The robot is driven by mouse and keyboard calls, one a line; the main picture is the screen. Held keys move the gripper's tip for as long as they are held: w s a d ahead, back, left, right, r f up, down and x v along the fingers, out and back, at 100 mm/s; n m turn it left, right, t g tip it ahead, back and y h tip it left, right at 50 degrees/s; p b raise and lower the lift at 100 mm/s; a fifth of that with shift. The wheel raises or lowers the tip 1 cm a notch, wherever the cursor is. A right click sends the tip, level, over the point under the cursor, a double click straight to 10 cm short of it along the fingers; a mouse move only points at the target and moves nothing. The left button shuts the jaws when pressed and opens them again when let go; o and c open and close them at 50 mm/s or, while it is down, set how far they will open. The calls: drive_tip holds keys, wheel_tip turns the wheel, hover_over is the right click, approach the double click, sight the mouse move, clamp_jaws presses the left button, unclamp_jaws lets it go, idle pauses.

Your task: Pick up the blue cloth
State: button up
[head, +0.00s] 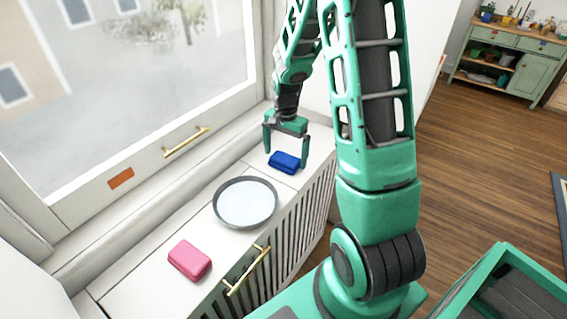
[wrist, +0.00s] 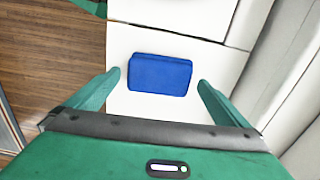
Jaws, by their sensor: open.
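The blue cloth (head: 285,162) is a small folded block lying on the white window ledge, beyond the round tray. My gripper (head: 285,152) is open and empty above it, fingers pointing down. In the wrist view the blue cloth (wrist: 160,74) lies flat, centred just ahead of the gap between the fingertips of my gripper (wrist: 159,76). I see white ledge on both sides of the cloth, between it and the fingers. Nothing covers the cloth in the wrist view.
A round grey-rimmed tray (head: 217,210) and a pink folded cloth (head: 190,260) lie nearer on the ledge (head: 135,293). The window frame with a gold handle (head: 185,141) borders the ledge on the left. A slatted front drops to wooden floor (head: 470,150) on the right.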

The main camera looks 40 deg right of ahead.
sight(284, 158)
drive_tip(key=shift+f, duration=0.3)
drive_tip(key=c, duration=0.9)
drive_tip(key=shift+c, duration=0.2)
drive_tip(key=shift+r, duration=0.2)
wheel_tip(284, 158, up, 4)
drive_tip(key=shift+a+r, duration=0.15)
drive_tip(key=s+a+r, duration=0.4)
drive_tip(key=a+r, duration=0.2)
drive_tip(key=a, duration=0.4)
drive_tip(key=shift+a+r, duration=0.2)
drive_tip(key=shift+a, duration=0.15)
drive_tip(key=shift+s, duration=0.1)
